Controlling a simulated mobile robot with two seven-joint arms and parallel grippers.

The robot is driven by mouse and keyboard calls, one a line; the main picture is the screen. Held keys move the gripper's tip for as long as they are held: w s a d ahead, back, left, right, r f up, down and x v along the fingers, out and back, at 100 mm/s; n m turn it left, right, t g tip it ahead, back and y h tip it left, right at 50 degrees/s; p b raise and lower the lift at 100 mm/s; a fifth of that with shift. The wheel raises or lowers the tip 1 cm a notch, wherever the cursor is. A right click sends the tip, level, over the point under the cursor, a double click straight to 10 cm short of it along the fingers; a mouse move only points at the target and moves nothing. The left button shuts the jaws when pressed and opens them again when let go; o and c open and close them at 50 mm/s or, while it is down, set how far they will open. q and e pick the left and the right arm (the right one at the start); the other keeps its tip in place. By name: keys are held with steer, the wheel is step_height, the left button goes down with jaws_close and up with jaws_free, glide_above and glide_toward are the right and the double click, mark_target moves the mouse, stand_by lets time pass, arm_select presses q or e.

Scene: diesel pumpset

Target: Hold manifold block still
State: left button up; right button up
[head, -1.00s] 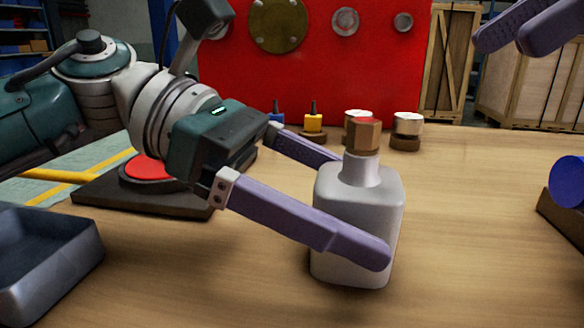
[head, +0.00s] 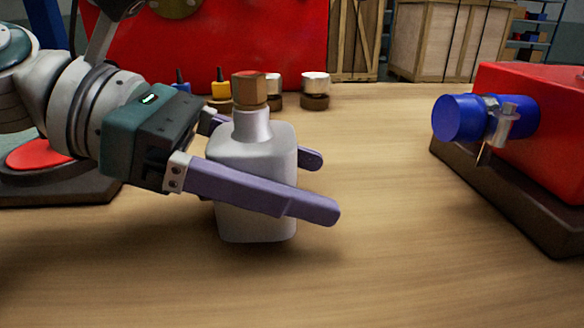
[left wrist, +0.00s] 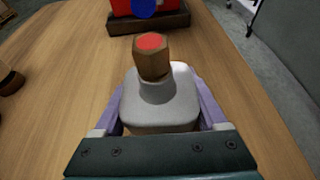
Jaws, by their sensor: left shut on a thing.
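The manifold block (head: 253,225), a pale grey rounded block with a narrow neck and a brown hex cap (head: 249,89), stands upright on the wooden table. My left gripper (head: 318,184) is shut on its body from the left, one finger on the near side and one on the far side. Both fingertips reach past the block's right edge. In the left wrist view the block (left wrist: 160,104) sits between the two purple fingers, and its cap has a red top. The far finger is partly hidden behind the block in the head view. My right gripper is not in view.
A red machine with a blue cylinder (head: 459,119) and a small metal valve stands on a dark base at right. Small parts, including a yellow one (head: 221,88) and a silver-topped one (head: 315,86), stand behind the block. The table's middle and front are clear.

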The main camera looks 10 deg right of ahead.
arm_select(q)
jaws_close()
steer(key=o, duration=0.6)
jaws_free()
steer(key=shift+c, duration=0.2)
jaws_close()
stand_by(0.3)
stand_by(0.6)
